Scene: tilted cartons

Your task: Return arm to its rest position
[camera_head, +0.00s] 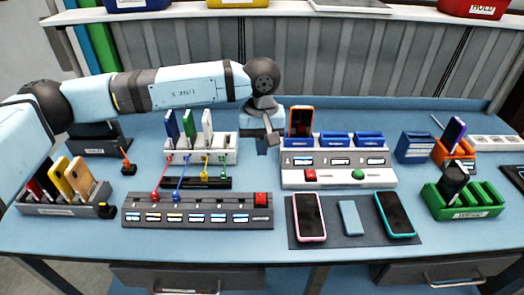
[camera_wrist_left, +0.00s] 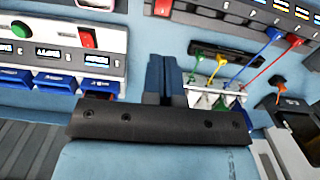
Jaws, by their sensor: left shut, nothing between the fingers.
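My left arm (camera_head: 180,88) comes in from the left and reaches across above the back of the blue table (camera_head: 350,258). My left gripper (camera_head: 268,147) points down between the white rack (camera_head: 228,155) and the white station (camera_head: 335,178) with blue slots, and holds nothing. In the left wrist view its blue fingers (camera_wrist_left: 165,78) are shut together over bare table. My right gripper is in neither view.
An orange phone (camera_head: 300,121) stands in the station. A grey socket strip (camera_head: 198,212) with plugged cables lies in front of the rack. Phones lie on a dark mat (camera_head: 355,240). A grey tray (camera_head: 66,208) is at left, a green tray (camera_head: 468,214) at right.

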